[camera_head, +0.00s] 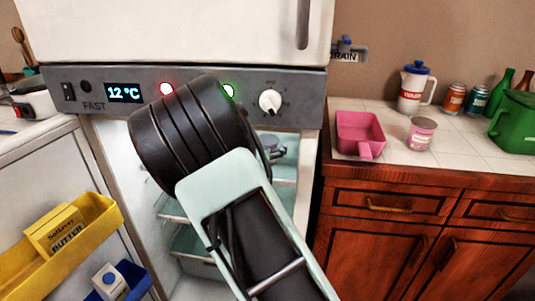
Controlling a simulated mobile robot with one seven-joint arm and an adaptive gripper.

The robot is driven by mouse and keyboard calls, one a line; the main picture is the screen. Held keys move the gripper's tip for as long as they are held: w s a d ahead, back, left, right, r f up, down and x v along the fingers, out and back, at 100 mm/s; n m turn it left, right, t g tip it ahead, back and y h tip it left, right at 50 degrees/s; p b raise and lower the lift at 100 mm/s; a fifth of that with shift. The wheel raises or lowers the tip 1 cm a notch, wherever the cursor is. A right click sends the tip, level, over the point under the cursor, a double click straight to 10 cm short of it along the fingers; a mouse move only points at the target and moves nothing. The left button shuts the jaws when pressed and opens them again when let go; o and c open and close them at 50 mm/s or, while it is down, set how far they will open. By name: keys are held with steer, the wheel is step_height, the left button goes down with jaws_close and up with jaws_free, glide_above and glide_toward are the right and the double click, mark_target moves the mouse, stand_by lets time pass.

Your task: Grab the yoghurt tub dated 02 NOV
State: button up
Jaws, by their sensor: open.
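No date reading 02 NOV is legible in this view. A small pink and white tub (422,134) stands upright on the tiled counter at the right; its label is too small to read, and I cannot tell whether it is yoghurt. My arm reaches into the open fridge (190,236) in the middle and covers much of the inside. Only a small dark part of my gripper (271,148) shows past the black wrist joint. It is open, near a grey item on the upper shelf that I cannot make out. The fingertips are mostly hidden.
The fridge door stands open at the left, with a yellow bin holding a butter box (62,232) and a blue bin with a carton (109,281). A pink pan (360,134), a jug (415,88), cans and a green container (513,122) stand on the right counter.

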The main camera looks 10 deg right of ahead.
steer(key=shift+w+d, duration=0.1)
steer(key=shift+c, duration=0.2)
steer(key=c, duration=1.3)
steer(key=shift+c, duration=0.2)
steer(key=shift+r, duration=0.2)
